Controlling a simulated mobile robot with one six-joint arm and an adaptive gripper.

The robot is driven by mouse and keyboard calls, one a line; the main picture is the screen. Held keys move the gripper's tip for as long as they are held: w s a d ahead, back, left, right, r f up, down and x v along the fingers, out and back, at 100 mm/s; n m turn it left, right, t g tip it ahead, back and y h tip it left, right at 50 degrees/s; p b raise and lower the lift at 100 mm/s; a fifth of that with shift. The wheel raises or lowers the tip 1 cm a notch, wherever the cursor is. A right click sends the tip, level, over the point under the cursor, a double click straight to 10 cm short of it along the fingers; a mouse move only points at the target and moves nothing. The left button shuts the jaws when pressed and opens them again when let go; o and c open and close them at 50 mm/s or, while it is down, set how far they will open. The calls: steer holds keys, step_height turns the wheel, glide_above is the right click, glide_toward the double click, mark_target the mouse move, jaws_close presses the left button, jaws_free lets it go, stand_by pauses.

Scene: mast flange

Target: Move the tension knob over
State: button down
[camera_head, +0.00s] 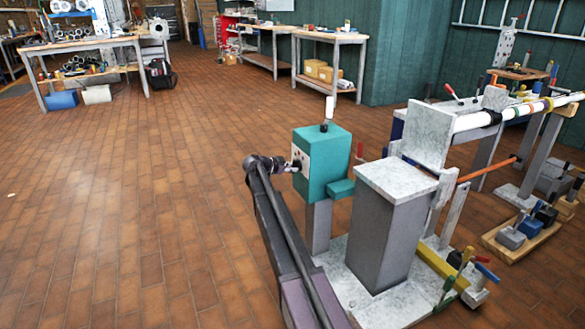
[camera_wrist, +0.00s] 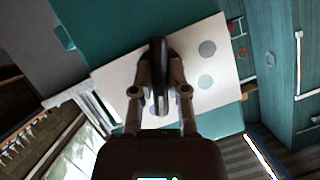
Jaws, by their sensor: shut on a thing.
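The tension knob (camera_wrist: 158,48) is a dark, narrow knob in front of a pale panel (camera_wrist: 223,70) in the wrist view. My gripper (camera_wrist: 160,78) is shut on it, one finger on each side. The panel carries grey round spots (camera_wrist: 207,48), some right of the knob. In the head view the panel is on the left face of a teal box (camera_head: 328,160) on a grey post, and my gripper (camera_head: 292,165) is at that face. The knob is too small and too covered to make out there. Its seating behind the fingers is hidden.
A white-handled lever (camera_head: 329,108) stands on the teal box. A grey column with a marbled top (camera_head: 397,180) stands close to the right, with a long white mast (camera_head: 530,112) behind. The brick floor (camera_head: 130,210) to the left is clear.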

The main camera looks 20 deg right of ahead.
steer(key=n+g, duration=0.2)
steer(key=n, duration=0.2)
steer(key=shift+g, duration=0.4)
steer(key=n+g+b, duration=0.1)
steer(key=n+g, duration=0.1)
steer(key=n, duration=0.1)
steer(key=shift+f+n+g, duration=0.15)
steer(key=shift+n+g, duration=0.15)
steer(key=shift+n, duration=0.1)
steer(key=n+g+h+b, duration=0.1)
steer(key=n, duration=0.1)
steer(key=n+g+h+b, duration=0.1)
steer(key=n+b, duration=0.1)
steer(key=shift+d+n, duration=0.1)
steer(key=shift+n, duration=0.2)
steer(key=n+g+h+b, duration=0.1)
steer(key=n+b, duration=0.1)
steer(key=n, duration=0.1)
steer(key=shift+n+b, duration=0.4)
steer(key=c, duration=0.6)
jaws_free()
steer(key=shift+c, duration=0.2)
